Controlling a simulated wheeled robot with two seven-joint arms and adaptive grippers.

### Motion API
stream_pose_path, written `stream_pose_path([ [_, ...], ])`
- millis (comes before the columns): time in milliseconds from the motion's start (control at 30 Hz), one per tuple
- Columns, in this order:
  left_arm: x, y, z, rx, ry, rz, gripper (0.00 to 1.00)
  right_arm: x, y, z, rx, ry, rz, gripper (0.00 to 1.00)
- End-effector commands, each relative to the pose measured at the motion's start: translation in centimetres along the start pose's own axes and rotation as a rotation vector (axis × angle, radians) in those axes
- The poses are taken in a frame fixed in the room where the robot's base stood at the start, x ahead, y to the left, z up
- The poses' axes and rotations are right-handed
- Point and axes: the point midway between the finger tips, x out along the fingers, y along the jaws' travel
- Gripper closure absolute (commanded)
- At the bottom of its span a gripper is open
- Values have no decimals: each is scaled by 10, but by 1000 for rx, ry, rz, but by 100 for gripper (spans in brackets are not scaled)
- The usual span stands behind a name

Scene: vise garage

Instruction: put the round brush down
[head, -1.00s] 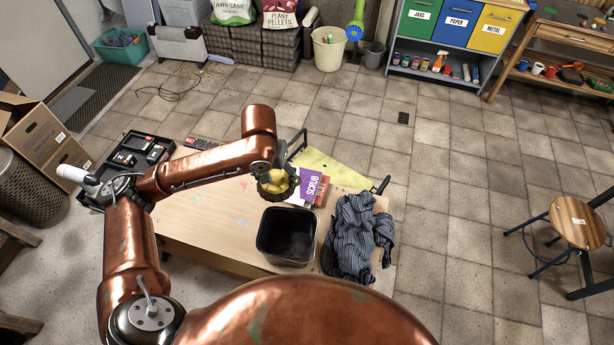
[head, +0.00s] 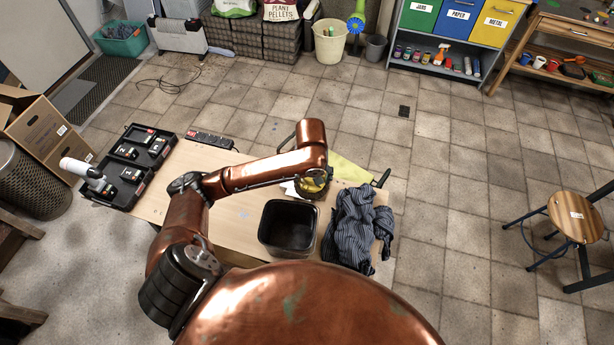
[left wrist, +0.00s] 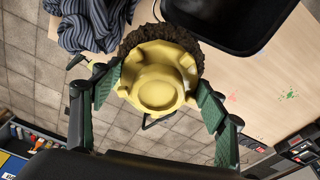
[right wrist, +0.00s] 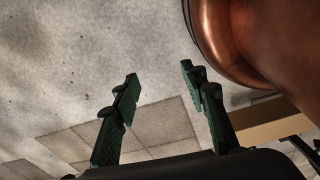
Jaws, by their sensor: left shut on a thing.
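The round brush (head: 314,188) has a yellow body and dark bristles. My left gripper (left wrist: 161,84) is shut on it, with the green finger pads on both sides of the yellow body. In the left wrist view the brush (left wrist: 160,62) has its yellow face toward the camera and bristles behind. In the head view it is over the far right part of the wooden table (head: 235,235), partly covered by my arm. I cannot tell whether it touches anything below. My right gripper (right wrist: 160,82) is open and empty in the right wrist view, with floor beyond it.
A black bin (head: 288,228) stands on the table nearer me than the brush. A striped cloth (head: 352,222) lies to its right. A yellow-green flat piece (head: 350,172) is behind. The table's left middle is clear.

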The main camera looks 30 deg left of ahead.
Motion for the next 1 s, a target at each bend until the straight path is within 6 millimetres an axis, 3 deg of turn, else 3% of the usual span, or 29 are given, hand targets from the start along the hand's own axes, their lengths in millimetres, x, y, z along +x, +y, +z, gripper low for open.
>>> stream_pose_path([
  [100,16,-18,3,-90,-2,-23,52,-2,-5,-1,0,-1,-5,60],
  [233,28,-26,-4,-131,3,-34,52,-2,-2,8,0,-13,-2,60],
  [433,53,-28,-42,-135,4,-37,52,2,5,29,2,-38,5,60],
  [633,80,-29,-86,-133,4,-37,52,8,8,30,1,-39,9,60],
  [800,116,-30,-104,-130,2,-36,52,14,9,25,0,-32,9,60],
  [1000,134,-30,-116,-128,3,-34,52,17,8,22,0,-27,8,60],
])
